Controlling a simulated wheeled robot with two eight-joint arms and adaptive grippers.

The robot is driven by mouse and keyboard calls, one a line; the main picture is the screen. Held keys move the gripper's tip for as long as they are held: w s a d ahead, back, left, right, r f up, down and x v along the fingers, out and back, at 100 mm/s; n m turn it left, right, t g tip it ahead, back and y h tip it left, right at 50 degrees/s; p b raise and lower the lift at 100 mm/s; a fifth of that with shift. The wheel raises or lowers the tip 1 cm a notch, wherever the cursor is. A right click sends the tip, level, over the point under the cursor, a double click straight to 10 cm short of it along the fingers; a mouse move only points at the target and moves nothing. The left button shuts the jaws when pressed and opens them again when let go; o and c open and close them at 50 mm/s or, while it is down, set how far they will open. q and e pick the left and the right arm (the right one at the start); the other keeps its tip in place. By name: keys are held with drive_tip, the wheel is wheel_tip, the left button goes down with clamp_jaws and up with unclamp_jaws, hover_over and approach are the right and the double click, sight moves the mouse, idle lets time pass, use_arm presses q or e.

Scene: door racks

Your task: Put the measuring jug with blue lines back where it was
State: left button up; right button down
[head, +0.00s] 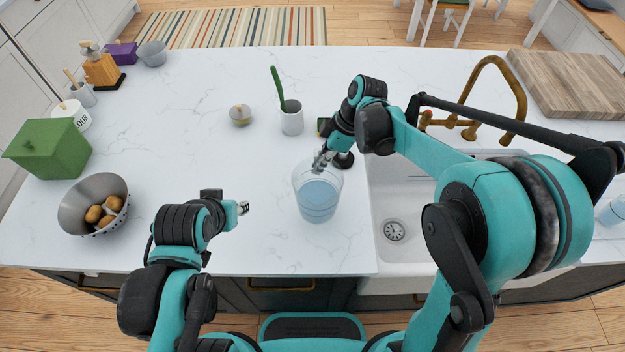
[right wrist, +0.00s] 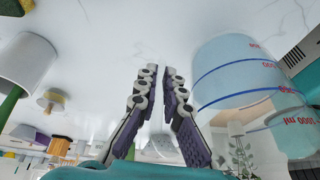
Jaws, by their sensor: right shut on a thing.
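The clear measuring jug (head: 318,201), tinted blue inside, is at the counter's front edge left of the sink. In the right wrist view the jug (right wrist: 235,70) shows blue lines and red markings, right of the fingers. My right gripper (head: 322,162) is at the jug's upper rim; the wrist view shows its two fingers (right wrist: 158,92) close together. It is shut on the jug, though the gripped part is hard to make out. I cannot tell whether the jug touches the counter. My left gripper (head: 243,208) is over the counter, left of the jug, apart from it; its jaws are too small to read.
A white crock (head: 291,121) with a green utensil stands behind the jug. A small lidded jar (head: 240,115) is left of it. A colander (head: 75,205) of potatoes and a green box (head: 47,148) are far left. The sink (head: 420,240) and brass faucet (head: 497,62) are right.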

sight(313, 177)
drive_tip(key=shift+s+a+f, duration=0.25)
drive_tip(key=shift+a+f, duration=0.1)
drive_tip(key=shift+a, duration=0.15)
drive_tip(key=shift+s+a+f, duration=0.2)
drive_tip(key=shift+a+f, duration=0.1)
drive_tip(key=shift+a, duration=0.15)
drive_tip(key=shift+w+f+b, duration=0.1)
drive_tip(key=shift+f+b, duration=0.65)
drive_tip(key=shift+f, duration=1.15)
drive_tip(key=shift+f, duration=0.15)
drive_tip(key=c, duration=1.7)
unclamp_jaws()
